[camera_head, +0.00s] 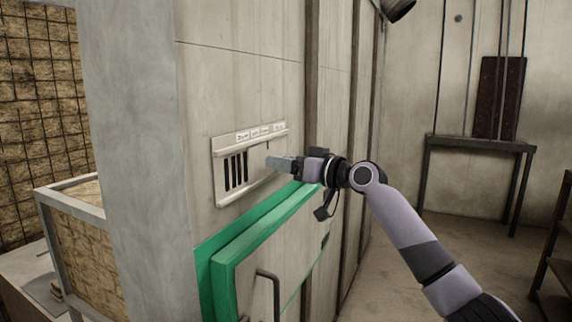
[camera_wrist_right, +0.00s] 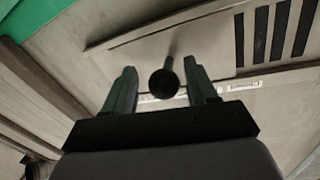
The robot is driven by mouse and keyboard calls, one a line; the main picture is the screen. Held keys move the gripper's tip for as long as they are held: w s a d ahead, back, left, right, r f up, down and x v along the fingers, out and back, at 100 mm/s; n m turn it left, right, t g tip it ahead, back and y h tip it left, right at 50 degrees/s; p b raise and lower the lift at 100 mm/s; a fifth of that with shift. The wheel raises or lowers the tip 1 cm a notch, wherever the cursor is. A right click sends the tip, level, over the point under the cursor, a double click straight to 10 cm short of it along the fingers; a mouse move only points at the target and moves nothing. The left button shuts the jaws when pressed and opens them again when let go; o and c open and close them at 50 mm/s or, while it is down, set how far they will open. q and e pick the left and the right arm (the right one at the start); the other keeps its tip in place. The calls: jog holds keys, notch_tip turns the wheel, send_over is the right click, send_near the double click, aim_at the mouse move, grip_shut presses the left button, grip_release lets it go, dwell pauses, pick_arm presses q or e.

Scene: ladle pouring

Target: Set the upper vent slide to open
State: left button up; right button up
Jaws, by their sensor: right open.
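The vent (camera_head: 218,172) is a pale metal frame on the wall, with several dark vertical slots (camera_head: 236,171) showing in its left part. Small white labels (camera_head: 260,131) run along its top rail; I cannot read them. My right gripper (camera_head: 270,161) is at the right part of the vent. In the right wrist view its two fingers (camera_wrist_right: 160,68) are apart, with a dark round knob (camera_wrist_right: 162,83) on a short stem between them. Gaps show on both sides of the knob. The slots (camera_wrist_right: 262,35) show to the right there. My left gripper is out of view.
A green-framed door or hatch (camera_head: 228,252) with a dark bar handle (camera_head: 267,290) sits just below the vent. A grey pillar (camera_head: 135,150) stands to the left. A narrow table (camera_head: 480,143) stands at the back right, with open floor before it.

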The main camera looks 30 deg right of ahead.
jog(key=b+v, duration=0.2)
jog(key=v, duration=0.5)
jog(key=shift+f, duration=0.1)
dwell(0.5)
